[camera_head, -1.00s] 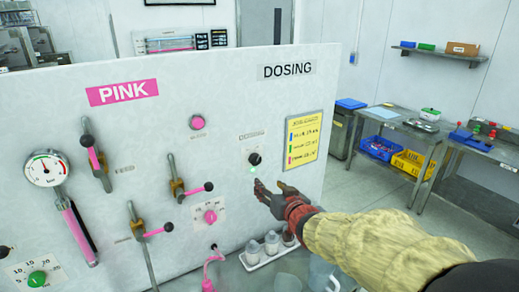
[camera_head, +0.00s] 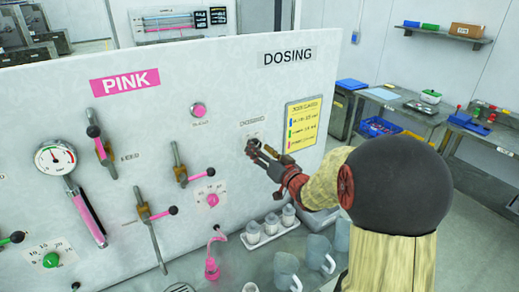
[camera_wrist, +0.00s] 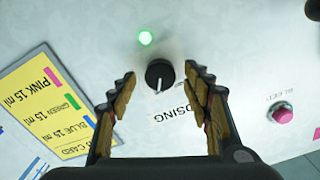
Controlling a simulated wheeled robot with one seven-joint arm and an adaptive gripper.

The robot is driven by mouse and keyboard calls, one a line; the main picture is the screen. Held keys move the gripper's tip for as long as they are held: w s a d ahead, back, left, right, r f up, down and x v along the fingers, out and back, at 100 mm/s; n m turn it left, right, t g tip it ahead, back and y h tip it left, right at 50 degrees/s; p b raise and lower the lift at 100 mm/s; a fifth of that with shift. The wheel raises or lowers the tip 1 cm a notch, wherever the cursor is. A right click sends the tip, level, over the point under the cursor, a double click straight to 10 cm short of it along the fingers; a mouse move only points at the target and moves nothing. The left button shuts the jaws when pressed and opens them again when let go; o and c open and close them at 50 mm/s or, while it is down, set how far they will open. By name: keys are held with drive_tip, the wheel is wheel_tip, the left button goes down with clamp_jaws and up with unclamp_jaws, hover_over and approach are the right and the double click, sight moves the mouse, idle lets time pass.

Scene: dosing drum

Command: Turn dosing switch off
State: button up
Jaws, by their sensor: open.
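The dosing switch (camera_wrist: 160,75) is a black round knob with a white pointer line, on the white panel. In the wrist view it lies between and just beyond the fingertips of my gripper (camera_wrist: 158,80), which is open. A green light (camera_wrist: 145,38) is lit beside the knob. In the head view my gripper (camera_head: 260,152) is at the panel under the DOSING sign (camera_head: 287,57), and its fingers partly hide the switch (camera_head: 252,146). I cannot tell whether a finger touches the knob.
A yellow job card (camera_head: 302,124) is on the panel right of the switch. A pink button (camera_head: 198,110), pink dial (camera_head: 212,199) and black-knobbed levers are to the left. White bottles (camera_head: 270,225) and clear jugs (camera_head: 319,252) stand below on the bench.

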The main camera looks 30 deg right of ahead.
drive_tip(key=shift+w, duration=0.4)
drive_tip(key=shift+c, duration=0.4)
drive_tip(key=c, duration=1.1)
drive_tip(key=shift+n+b, duration=0.3)
drive_tip(key=shift+b, duration=0.2)
drive_tip(key=n+b, duration=1.1)
drive_tip(key=shift+b, duration=0.3)
drive_tip(key=shift+n, duration=0.3)
